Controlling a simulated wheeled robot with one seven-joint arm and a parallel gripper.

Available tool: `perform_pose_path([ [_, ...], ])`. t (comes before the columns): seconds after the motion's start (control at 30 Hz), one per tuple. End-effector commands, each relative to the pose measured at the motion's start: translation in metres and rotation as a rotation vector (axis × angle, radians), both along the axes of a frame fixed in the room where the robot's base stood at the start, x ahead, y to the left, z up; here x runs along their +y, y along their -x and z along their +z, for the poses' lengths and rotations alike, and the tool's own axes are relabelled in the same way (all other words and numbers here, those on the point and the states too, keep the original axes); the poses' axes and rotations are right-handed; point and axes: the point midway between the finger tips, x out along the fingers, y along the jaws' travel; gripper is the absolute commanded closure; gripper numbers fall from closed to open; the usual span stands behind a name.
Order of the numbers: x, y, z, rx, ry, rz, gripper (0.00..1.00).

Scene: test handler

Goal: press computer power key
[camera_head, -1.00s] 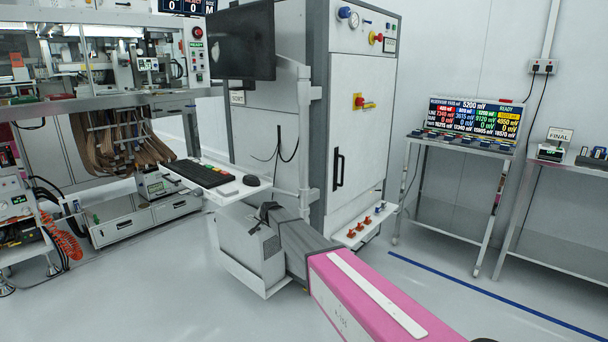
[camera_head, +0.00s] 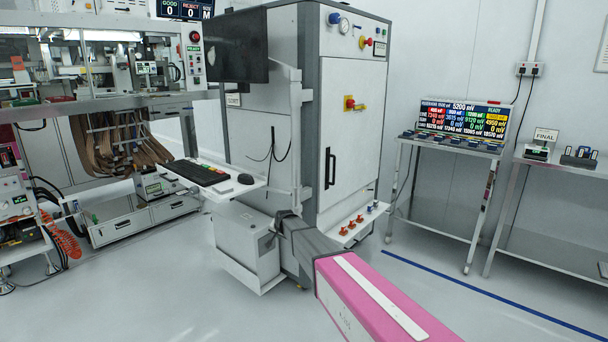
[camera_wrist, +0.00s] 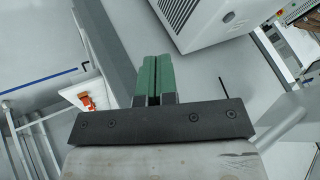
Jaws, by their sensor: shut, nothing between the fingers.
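The computer (camera_head: 240,238) is a white box on a low shelf under the keyboard and monitor. My gripper (camera_wrist: 152,62) has green fingers, shut together and empty. In that picture the fingertips lie below and left of the computer, apart from the green spot. In the head view my arm reaches to the computer's right side; its dark end covers part of that side, and the fingertips cannot be made out.
A monitor (camera_head: 235,46) hangs above a keyboard (camera_head: 197,172) and mouse (camera_head: 246,179) on a white shelf. A tall cabinet (camera_head: 352,125) stands close behind my arm, with red and blue fittings (camera_head: 358,224) low on its front. The floor at the left front is clear.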

Motion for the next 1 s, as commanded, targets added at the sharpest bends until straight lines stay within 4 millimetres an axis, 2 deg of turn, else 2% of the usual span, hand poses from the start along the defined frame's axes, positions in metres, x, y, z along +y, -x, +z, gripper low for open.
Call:
perform_pose_path([
  [0.03,-0.016,0.014,-0.001,0.013,0.015,0.002,1.0],
  [0.17,-0.057,0.049,-0.006,0.063,0.07,0.021,1.0],
  [0.27,-0.099,0.089,-0.01,0.118,0.122,0.041,1.0],
  [0.4,-0.162,0.157,-0.015,0.217,0.199,0.084,1.0],
  [0.47,-0.186,0.188,-0.017,0.262,0.229,0.105,1.0],
  [0.6,-0.238,0.263,-0.015,0.371,0.285,0.158,1.0],
  [0.7,-0.268,0.313,-0.013,0.445,0.311,0.196,1.0],
  [0.8,-0.289,0.353,-0.01,0.505,0.328,0.23,1.0],
  [0.9,-0.301,0.379,-0.008,0.546,0.337,0.255,1.0],
  [1.0,-0.308,0.392,-0.007,0.568,0.34,0.268,1.0],
])
